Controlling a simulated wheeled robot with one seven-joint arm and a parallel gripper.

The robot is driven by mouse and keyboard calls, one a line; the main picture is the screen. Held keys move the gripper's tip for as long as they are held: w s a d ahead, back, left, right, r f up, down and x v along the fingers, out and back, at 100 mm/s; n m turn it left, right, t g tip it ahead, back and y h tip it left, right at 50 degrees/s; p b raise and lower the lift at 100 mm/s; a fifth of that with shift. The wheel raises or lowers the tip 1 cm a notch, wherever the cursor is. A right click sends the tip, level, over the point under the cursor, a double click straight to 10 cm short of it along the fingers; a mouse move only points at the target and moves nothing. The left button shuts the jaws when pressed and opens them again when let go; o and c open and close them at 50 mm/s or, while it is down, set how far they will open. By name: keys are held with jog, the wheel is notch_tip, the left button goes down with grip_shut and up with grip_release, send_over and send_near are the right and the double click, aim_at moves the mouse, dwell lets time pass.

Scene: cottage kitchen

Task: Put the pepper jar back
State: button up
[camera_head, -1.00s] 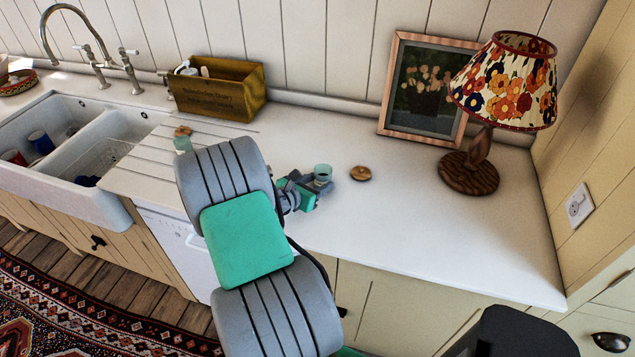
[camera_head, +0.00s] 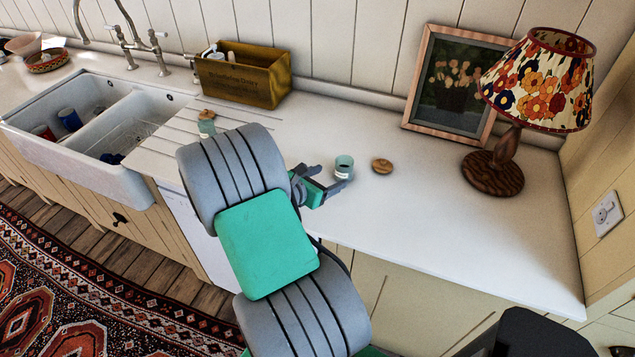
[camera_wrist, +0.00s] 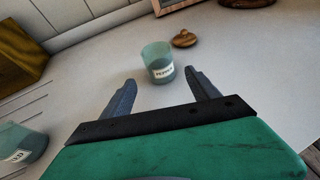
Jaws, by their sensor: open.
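The pepper jar (camera_head: 344,166) is a small teal glass jar standing upright and lidless on the white counter. In the wrist view the pepper jar (camera_wrist: 158,62) shows a label reading PEPPER, just beyond the fingertips. A round wooden lid (camera_head: 382,166) lies beside it to the right; the lid (camera_wrist: 185,39) also shows in the wrist view. My gripper (camera_head: 330,182) is open and empty; in the wrist view my gripper (camera_wrist: 160,85) points at the jar, with its fingers apart and the jar not between them.
A second teal jar (camera_head: 207,125) with a wooden lid near it stands on the drainboard; it shows at lower left in the wrist view (camera_wrist: 18,146). A wooden box (camera_head: 243,80), a framed picture (camera_head: 447,85) and a lamp (camera_head: 492,172) stand along the wall.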

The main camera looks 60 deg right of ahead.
jog(key=v, duration=0.6)
jog(key=shift+a+r, duration=0.1)
jog(key=shift+a, duration=0.15)
jog(key=w+a+m+t+y, duration=0.1)
jog(key=w+a+m, duration=0.1)
jog(key=w+a+m+t+y, duration=0.1)
jog(key=w+a+m, duration=0.1)
jog(key=a, duration=0.1)
jog(key=w+a+m+y, duration=0.1)
jog(key=w+a+m, duration=0.1)
jog(key=shift+w+a+t+y, duration=0.2)
jog(key=shift+w+t+y, duration=0.05)
jog(key=shift+t+y, duration=0.15)
jog(key=a+r+m+t+y, duration=0.1)
jog(key=a+r+m+y, duration=0.2)
jog(key=a, duration=0.6)
jog(key=w+a+r+m+t+y, duration=0.1)
jog(key=a+r+m+y, duration=0.2)
jog(key=a, duration=0.7)
jog(key=a+r+m+t+y, duration=0.1)
jog(key=a+r+m+y, duration=0.1)
jog(key=a, duration=0.8)
jog(key=shift+w+a+r+m+y, duration=0.2)
jog(key=shift+w+r+m+y, duration=0.15)
jog(key=shift+m+y, duration=0.55)
